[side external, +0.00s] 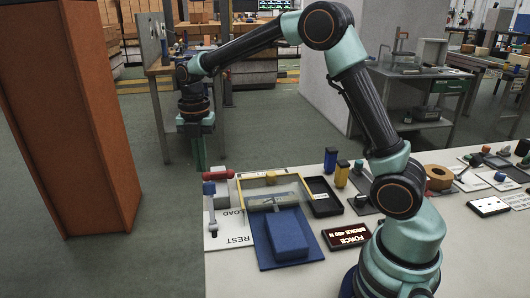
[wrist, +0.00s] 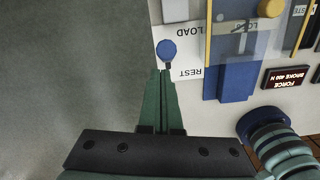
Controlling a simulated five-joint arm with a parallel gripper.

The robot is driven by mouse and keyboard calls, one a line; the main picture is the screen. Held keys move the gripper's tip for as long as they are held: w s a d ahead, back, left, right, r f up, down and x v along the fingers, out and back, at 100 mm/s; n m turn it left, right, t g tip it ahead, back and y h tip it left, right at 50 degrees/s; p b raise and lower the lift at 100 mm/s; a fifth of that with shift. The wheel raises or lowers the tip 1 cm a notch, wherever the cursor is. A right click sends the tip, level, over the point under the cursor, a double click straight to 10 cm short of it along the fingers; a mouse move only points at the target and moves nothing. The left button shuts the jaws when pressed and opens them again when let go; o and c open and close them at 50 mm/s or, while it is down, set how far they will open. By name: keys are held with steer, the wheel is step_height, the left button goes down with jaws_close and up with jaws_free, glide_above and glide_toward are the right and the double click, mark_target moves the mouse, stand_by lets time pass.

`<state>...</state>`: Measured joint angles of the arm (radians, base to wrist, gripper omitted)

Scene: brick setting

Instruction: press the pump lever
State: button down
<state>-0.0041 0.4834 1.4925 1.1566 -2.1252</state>
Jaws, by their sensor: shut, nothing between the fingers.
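The lever appears to be the blue-knobbed handle (side external: 209,188) on a short grey stem, at the table's left edge on a white plate marked LOAD and REST. Its round blue knob also shows in the wrist view (wrist: 167,50), just beyond my fingertips. My gripper (side external: 199,160) has green fingers, shut and empty, pointing down. In the side view it hangs above and slightly left of the knob, over the table's edge. In the wrist view the fingertips (wrist: 166,73) lie close below the knob; whether they touch is unclear. The blue press block (side external: 287,236) stands right of the lever.
A yellow-framed clear guard (side external: 306,188) stands behind the block. A display (side external: 347,236) reads FORCE, BROKE 400 N. Open floor lies left of the table, before a brown pillar (side external: 75,110).

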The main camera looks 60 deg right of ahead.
steer(key=shift+w+d+r, duration=0.45)
steer(key=shift+d+r, duration=0.15)
steer(key=shift+r, duration=0.1)
steer(key=shift+w+d+r, duration=0.45)
steer(key=shift+d+r, duration=0.1)
steer(key=shift+r, duration=0.15)
steer(key=s+a+r+m+t, duration=0.1)
steer(key=s+r+m+t, duration=0.2)
steer(key=s+r+m, duration=0.6)
steer(key=s+a+f+m+t, duration=0.1)
steer(key=s+f+m, duration=0.3)
steer(key=s+m, duration=0.7)
steer(key=m+t, duration=0.1)
steer(key=m, duration=0.3)
steer(key=shift+s+t, duration=0.15)
steer(key=shift+t, duration=0.15)
steer(key=shift+r, duration=0.1)
